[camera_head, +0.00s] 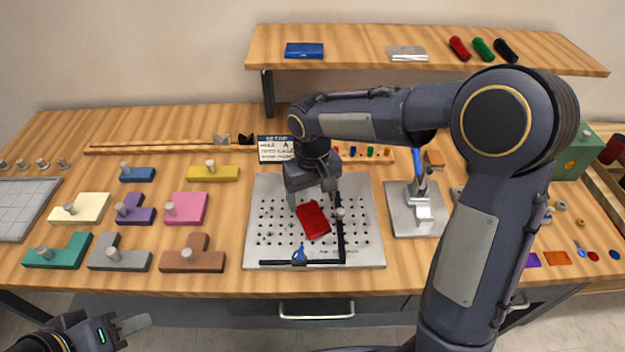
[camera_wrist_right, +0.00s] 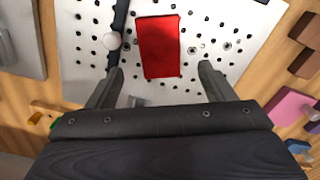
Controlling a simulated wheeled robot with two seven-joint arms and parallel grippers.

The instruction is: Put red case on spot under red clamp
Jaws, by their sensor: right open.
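The red case (camera_head: 313,220) lies flat and slightly turned on the perforated metal plate (camera_head: 262,205). It also shows in the right wrist view (camera_wrist_right: 160,45). My right gripper (camera_head: 315,200) is open above the plate at the case; in the wrist view its fingertips (camera_wrist_right: 162,70) are spread wider than the case, one toward each side, and hold nothing. I see no red clamp; my right arm hides part of the bench right of the plate. A clamp with a blue handle (camera_head: 417,160) stands on a grey base there. My left gripper (camera_head: 133,325) is at the lower left, partly cut off.
Black stop bars (camera_head: 341,240) edge the plate, with a blue knob (camera_head: 299,254) at the front. Several coloured knobbed blocks (camera_head: 185,208) lie to the left. A shelf (camera_head: 350,42) at the back holds a blue case (camera_head: 304,50) and a silver case (camera_head: 407,53).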

